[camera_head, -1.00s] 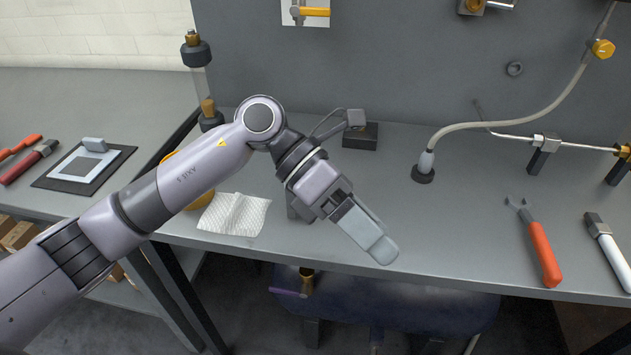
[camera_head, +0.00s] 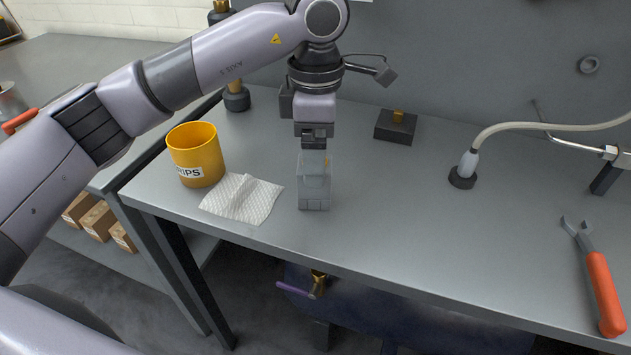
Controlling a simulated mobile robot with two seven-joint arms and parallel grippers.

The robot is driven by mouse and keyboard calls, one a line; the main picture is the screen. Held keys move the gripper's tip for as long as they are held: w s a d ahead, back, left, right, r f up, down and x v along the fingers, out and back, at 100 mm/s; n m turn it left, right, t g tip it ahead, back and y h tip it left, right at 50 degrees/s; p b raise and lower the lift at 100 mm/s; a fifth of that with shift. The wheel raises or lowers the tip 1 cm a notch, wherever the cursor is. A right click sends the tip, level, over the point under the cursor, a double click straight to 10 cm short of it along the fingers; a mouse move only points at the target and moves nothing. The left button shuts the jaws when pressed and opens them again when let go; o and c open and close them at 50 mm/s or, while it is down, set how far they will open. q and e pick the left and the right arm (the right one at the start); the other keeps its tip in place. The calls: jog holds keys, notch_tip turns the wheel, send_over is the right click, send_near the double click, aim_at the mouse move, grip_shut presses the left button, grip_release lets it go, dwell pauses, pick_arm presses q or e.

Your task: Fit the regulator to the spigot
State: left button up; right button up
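My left gripper (camera_head: 314,203) points down over the bench (camera_head: 410,230), to the right of a white cloth. Its light grey fingers overlap from this angle, so I cannot tell how far apart they are, and I see no separate part between them. A black block with a short brass stub (camera_head: 397,117) stands behind and to the right of the gripper. A brass fitting with a purple handle (camera_head: 318,284) shows below the bench's front edge, on a dark rounded body. I cannot tell for sure which parts are the regulator and the spigot. My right gripper is out of view.
A yellow cup (camera_head: 196,155) and the white cloth (camera_head: 241,198) are left of the gripper. A hose end in a black base (camera_head: 464,172) stands to the right. Orange-handled pliers (camera_head: 602,290) lie near the right edge. The bench between gripper and pliers is clear.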

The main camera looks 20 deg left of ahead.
aim_at(319, 199)
pick_arm(q)
notch_tip(319, 199, down, 5)
jog(key=shift+s+r, duration=0.15)
jog(key=c, duration=1.4)
jog(key=shift+r, duration=0.1)
